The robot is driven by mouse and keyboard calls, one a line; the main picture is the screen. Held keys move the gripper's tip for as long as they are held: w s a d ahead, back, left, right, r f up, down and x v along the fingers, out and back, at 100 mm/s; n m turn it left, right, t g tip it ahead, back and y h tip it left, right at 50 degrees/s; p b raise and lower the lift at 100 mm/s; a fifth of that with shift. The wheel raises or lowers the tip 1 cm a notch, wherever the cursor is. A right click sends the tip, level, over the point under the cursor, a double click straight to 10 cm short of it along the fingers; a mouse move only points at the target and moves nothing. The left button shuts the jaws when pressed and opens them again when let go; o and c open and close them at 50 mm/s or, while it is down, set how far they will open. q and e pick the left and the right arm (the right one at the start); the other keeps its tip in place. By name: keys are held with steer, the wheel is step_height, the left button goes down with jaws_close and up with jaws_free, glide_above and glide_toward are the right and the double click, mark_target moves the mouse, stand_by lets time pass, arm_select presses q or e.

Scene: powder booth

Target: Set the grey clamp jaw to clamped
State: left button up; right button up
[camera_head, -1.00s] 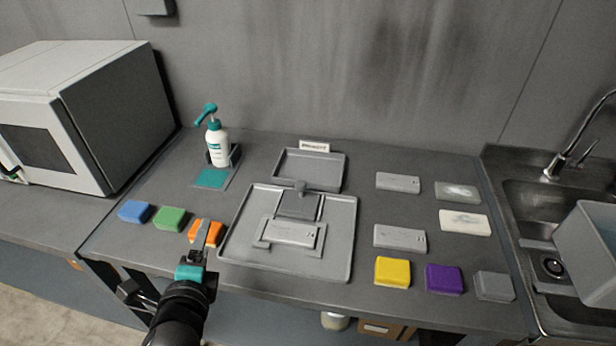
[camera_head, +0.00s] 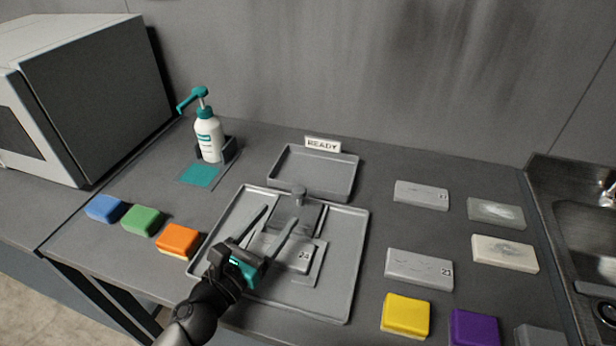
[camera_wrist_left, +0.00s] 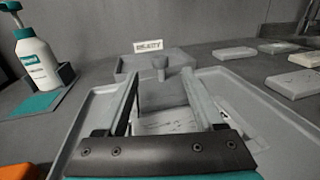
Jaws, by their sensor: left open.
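The grey clamp jaw (camera_head: 297,213) is a flat dark plate with a round knob (camera_head: 299,192) at its far edge, inside a large grey tray (camera_head: 345,275). A grey block marked 24 (camera_head: 303,258) lies in the fixture just on the near side of the jaw. My left gripper (camera_head: 280,215) is open above the block and jaw, its two fingers pointing towards the knob. In the left wrist view the knob (camera_wrist_left: 158,74) stands between and beyond the fingertips, apart from them. The gripper hides part of the block. My right gripper is not in view.
A READY sign (camera_head: 322,144) stands behind an empty grey tray (camera_head: 313,172). A pump bottle (camera_head: 208,137) stands at back left. Blue, green and orange sponges (camera_head: 178,240) lie left; grey blocks (camera_head: 419,268), pads and a yellow sponge (camera_head: 405,314) lie right.

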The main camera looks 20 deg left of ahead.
arm_select(q)
steer(key=p, duration=0.1)
glide_above(295, 208)
steer(key=x, duration=0.5)
steer(key=shift+s+d, duration=0.2)
steer(key=shift+s, duration=0.05)
jaws_close()
stand_by(0.4)
steer(key=shift+s, duration=0.1)
stand_by(0.8)
